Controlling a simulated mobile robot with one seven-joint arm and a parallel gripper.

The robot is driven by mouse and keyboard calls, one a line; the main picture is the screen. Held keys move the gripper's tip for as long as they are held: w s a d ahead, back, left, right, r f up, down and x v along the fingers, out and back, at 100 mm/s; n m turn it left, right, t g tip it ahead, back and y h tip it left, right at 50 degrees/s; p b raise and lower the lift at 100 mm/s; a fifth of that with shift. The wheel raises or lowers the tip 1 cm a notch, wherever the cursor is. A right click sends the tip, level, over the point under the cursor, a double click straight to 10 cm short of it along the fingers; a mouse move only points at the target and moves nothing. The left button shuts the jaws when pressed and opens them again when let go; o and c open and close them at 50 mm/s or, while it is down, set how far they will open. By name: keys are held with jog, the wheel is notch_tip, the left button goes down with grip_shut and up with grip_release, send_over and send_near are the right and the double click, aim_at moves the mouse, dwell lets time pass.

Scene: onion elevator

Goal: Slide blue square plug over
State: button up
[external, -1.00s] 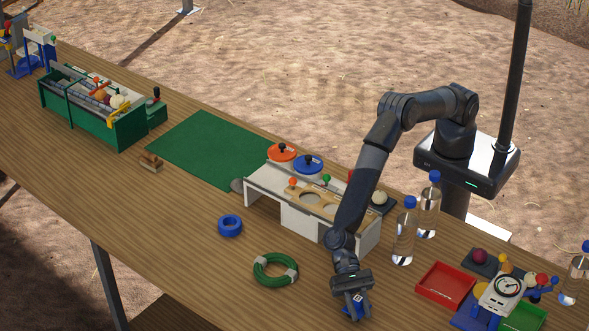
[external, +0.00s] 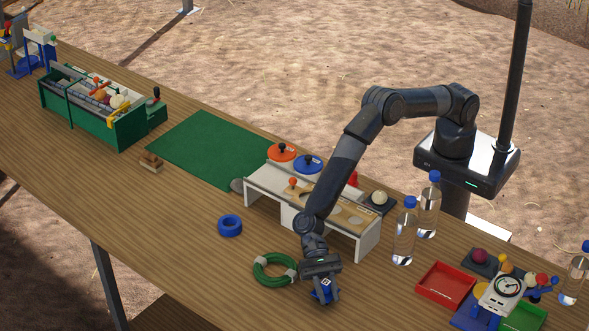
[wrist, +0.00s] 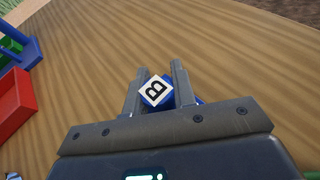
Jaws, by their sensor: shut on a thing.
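The blue square plug (external: 325,289) is in my gripper (external: 322,284) near the front edge of the table, just right of the green hose ring. In the wrist view the plug (wrist: 156,92) shows a white top face with a black letter B, turned at an angle between the two fingers. My gripper (wrist: 157,92) is shut on it. Blue parts of the plug show below the white face; its underside is hidden, so I cannot tell whether it touches the table.
A white bench (external: 368,246) with a wooden top stands behind my gripper. The green hose ring (external: 262,279) lies close on the left, a blue ring (external: 230,226) beyond it. Bottles (external: 404,235) and a red tray (external: 424,291) stand to the right, with bare table between.

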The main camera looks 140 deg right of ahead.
jog(key=shift+d+f, duration=0.15)
jog(key=o, duration=1.1)
jog(key=shift+c, duration=0.2)
jog(key=v, duration=1.1)
